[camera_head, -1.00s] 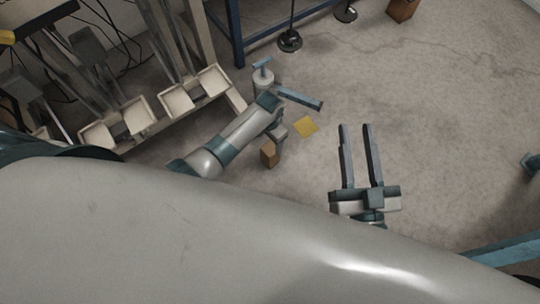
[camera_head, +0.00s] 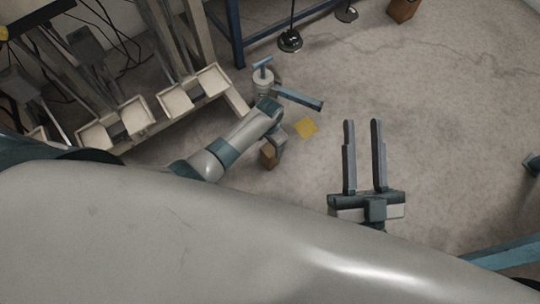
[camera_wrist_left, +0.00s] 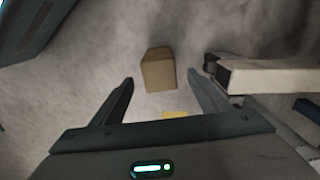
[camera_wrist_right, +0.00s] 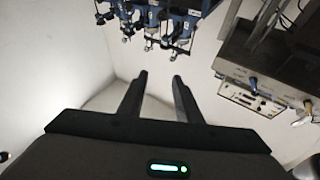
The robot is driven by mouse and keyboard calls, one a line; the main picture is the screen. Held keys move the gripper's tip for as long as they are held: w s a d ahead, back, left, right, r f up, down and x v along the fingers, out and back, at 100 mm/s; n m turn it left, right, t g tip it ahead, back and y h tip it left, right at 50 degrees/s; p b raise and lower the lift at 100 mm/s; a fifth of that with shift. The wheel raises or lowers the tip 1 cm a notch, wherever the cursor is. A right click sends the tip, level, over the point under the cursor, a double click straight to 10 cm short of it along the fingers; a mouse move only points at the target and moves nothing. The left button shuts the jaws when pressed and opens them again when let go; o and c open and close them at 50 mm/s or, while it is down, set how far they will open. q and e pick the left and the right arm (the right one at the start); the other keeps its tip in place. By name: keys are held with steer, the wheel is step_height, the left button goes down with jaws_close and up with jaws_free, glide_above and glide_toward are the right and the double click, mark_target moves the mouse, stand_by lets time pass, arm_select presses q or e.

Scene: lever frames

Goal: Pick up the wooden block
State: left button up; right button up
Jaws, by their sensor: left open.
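The wooden block (camera_head: 268,157) is a small brown box on the concrete floor, partly covered by my left gripper in the head view. In the left wrist view the block (camera_wrist_left: 158,72) shows ahead, between the two open fingers (camera_wrist_left: 161,78), with none of it visibly gripped. My left gripper (camera_head: 277,146) points down beside the block in the head view; its fingertips are hidden there. My right gripper (camera_head: 362,121) is open and empty, to the right of the block, with its two fingers apart; they also show empty in the right wrist view (camera_wrist_right: 160,75).
A flat yellow square (camera_head: 306,127) lies on the floor near the block. A pale rack with trays (camera_head: 136,118) stands to the left and a blue metal frame (camera_head: 237,45) behind. Another brown box (camera_head: 402,10) is at the far right. Floor between is clear.

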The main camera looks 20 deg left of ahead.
mark_target(270, 149)
arm_select(q)
steer(key=shift+f+b, duration=0.3)
steer(key=shift+f, duration=0.3)
step_height(270, 149, down, 3)
steer(key=shift+d+f+b, duration=0.1)
steer(key=shift+f+b, duration=0.1)
steer(key=shift+b, duration=0.75)
steer(key=shift+f, duration=0.1)
arm_select(e)
step_height(270, 149, up, 6)
steer(key=d+t, duration=0.2)
steer(key=t, duration=0.2)
steer(key=shift+s+d+r+t+y, duration=0.15)
steer(key=shift+s+d+t+y, duration=0.15)
steer(key=shift+s, duration=0.15)
arm_select(q)
jaws_close()
